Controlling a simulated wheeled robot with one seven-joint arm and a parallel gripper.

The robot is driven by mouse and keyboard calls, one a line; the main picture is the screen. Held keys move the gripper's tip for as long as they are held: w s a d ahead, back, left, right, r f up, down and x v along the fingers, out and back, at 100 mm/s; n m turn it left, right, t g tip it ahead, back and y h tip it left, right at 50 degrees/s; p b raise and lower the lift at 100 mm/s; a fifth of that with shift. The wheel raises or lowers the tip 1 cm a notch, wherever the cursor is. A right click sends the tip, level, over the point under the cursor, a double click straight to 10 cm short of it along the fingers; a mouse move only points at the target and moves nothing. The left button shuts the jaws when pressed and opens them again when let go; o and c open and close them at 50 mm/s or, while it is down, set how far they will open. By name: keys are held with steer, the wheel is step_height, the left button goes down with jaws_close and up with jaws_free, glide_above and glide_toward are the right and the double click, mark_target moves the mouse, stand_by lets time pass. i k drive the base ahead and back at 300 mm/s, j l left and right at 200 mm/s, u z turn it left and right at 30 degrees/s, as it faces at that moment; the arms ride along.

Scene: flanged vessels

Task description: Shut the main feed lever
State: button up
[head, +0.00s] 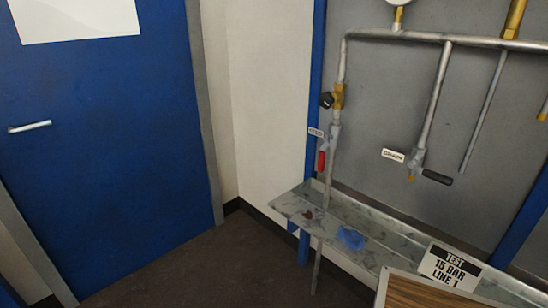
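A red lever (321,161) hangs down beside the left vertical pipe, roughly in line with it. A small white label (315,132) sits just above it; its print is too small to read surely. A black lever (437,177) sticks out to the right, across the foot of the middle pipe. A white label (393,155) beside it is also hard to read. I cannot tell surely from the labels which lever is the main feed. My gripper is not in view.
A brass valve with a black knob (326,100) sits above the red lever. A metal trough (290,203) below holds a blue cloth (350,238). A "TEST 15 BAR LINE 1" sign (449,269) and brown board (415,292) are at front right. Floor (200,270) is clear before the blue door (110,140).

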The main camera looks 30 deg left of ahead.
mark_target(321, 159)
steer(key=k+u, duration=0.2)
steer(key=u, duration=0.75)
steer(key=i+j, duration=0.75)
steer(key=i, duration=0.2)
steer(key=l+z, duration=0.05)
